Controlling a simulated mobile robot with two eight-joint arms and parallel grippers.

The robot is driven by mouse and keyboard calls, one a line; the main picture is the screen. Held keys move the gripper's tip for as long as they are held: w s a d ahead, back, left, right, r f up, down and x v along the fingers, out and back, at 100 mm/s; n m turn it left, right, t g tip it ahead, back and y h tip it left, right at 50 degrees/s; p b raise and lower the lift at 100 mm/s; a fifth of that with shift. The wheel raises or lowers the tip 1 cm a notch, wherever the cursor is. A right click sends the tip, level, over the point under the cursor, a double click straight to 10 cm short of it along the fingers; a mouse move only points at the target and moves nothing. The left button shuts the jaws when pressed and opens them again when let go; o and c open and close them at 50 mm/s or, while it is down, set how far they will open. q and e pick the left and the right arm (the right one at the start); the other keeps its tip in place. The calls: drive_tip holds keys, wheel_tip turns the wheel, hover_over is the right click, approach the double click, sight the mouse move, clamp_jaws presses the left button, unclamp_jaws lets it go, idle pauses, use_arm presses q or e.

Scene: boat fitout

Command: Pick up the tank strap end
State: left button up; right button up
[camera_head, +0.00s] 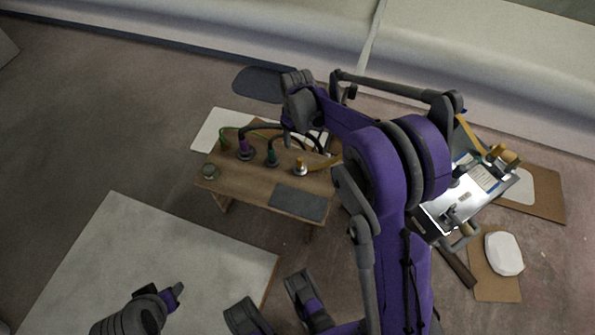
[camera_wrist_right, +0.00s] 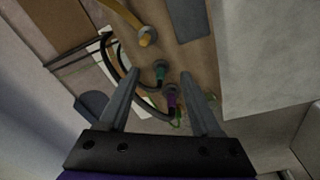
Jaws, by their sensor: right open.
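An orange-yellow strap or hose (camera_head: 325,162) lies at the right of the wooden bench and reaches a round orange-and-white end (camera_head: 300,167). In the right wrist view this orange end (camera_wrist_right: 147,36) lies beyond the fingertips. A separate yellow strap (camera_head: 468,132) shows by the metal tank (camera_head: 465,198) at the right; I cannot tell which is the tank strap. My right gripper (camera_head: 303,143) is over the bench, partly hidden by its arm. In its wrist view the gripper (camera_wrist_right: 160,74) is open, with no strap between its fingers.
The bench (camera_head: 240,190) also holds a purple connector (camera_head: 244,150), a green connector (camera_head: 271,157), black hoses and a dark pad (camera_head: 298,202). A pale sheet (camera_head: 150,255) lies at the lower left. A white object (camera_head: 504,254) lies right of my arm.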

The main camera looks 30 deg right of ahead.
drive_tip(key=g+b, duration=0.1)
drive_tip(key=b, duration=0.2)
hover_over(300, 159)
drive_tip(key=shift+n, duration=0.4)
wheel_tip(300, 159, down, 13)
drive_tip(key=shift+w+d+f, duration=0.1)
drive_tip(key=shift+w, duration=0.05)
wheel_tip(300, 159, down, 6)
drive_tip(key=shift+r+b, duration=0.25)
drive_tip(key=shift+b, duration=0.45)
wheel_tip(300, 159, down, 6)
drive_tip(key=shift+r+b, duration=0.1)
drive_tip(key=shift+b, duration=0.85)
use_arm(q)
wheel_tip(300, 159, down, 8)
drive_tip(key=w, duration=0.1)
drive_tip(key=shift+f, duration=0.25)
use_arm(e)
drive_tip(key=shift+r, duration=0.1)
drive_tip(key=shift+c, duration=0.2)
clamp_jaws()
